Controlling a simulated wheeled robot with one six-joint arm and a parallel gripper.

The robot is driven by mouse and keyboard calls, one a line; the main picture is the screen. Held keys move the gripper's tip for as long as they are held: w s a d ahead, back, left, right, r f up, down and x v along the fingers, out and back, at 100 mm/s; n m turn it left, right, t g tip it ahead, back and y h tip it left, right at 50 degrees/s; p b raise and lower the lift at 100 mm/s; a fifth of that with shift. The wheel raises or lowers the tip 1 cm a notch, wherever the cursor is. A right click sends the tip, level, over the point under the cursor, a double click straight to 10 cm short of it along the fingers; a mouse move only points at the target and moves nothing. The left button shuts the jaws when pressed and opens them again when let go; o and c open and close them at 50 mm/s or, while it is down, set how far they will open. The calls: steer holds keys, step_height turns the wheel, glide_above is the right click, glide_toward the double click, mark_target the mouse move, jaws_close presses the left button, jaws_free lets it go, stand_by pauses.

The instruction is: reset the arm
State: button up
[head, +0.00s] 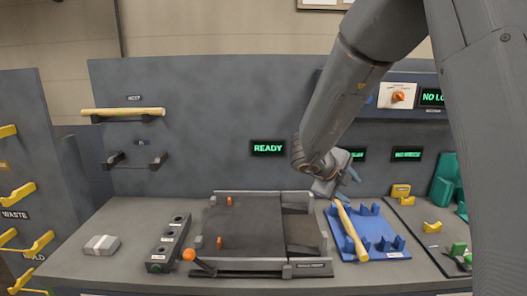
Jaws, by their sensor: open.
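My arm reaches down from the upper right in the head view. My gripper (344,184) is open, above the back left part of the blue holder (385,239). A pale turned wood rod (351,231) lies lengthwise along the left side of the blue holder, its far end just below my gripper. I cannot tell whether the fingers touch the rod, but they do not appear closed on it. My arm hides part of the back panel.
A dark fixture (250,228) with an orange-knobbed lever (189,255) stands left of the blue holder. Another rod (123,112) rests on the upper wall pegs; the lower pegs (136,161) are empty. A grey block (101,245) lies at the bench's left. A screen (268,148) reads READY.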

steer(key=w+a+f+n+t+y+b, duration=0.2)
steer(key=a+f+n+t+y, duration=0.15)
steer(key=n, duration=0.55)
steer(key=s+a+f+n+g+y+b, duration=0.1)
steer(key=s+a+f+n, duration=0.1)
steer(key=s+f+n, duration=0.1)
steer(key=s+a+f+n+g+y+b, duration=0.1)
steer(key=s+a+f+n+g+y, duration=0.1)
steer(key=s+n, duration=0.4)
steer(key=s+a+f+n+g+y+b, duration=0.1)
steer(key=s+a+f+n+g+y, duration=0.1)
steer(key=s+f+n, duration=0.2)
steer(key=shift+s+f+y+b, duration=0.15)
steer(key=shift+s+y+b, duration=0.2)
steer(key=shift+s, duration=0.5)
steer(key=s+d+f+n+g, duration=0.2)
steer(key=s+n, duration=0.1)
steer(key=s, duration=0.3)
steer(key=s+d+f+n+g+h+b, duration=0.1)
steer(key=s+d+f+n, duration=0.1)
steer(key=s, duration=0.4)
steer(key=shift+n+g+b, duration=0.3)
steer(key=shift+n+g, duration=0.05)
steer(key=shift+n, duration=0.25)
steer(key=shift+a, duration=0.1)
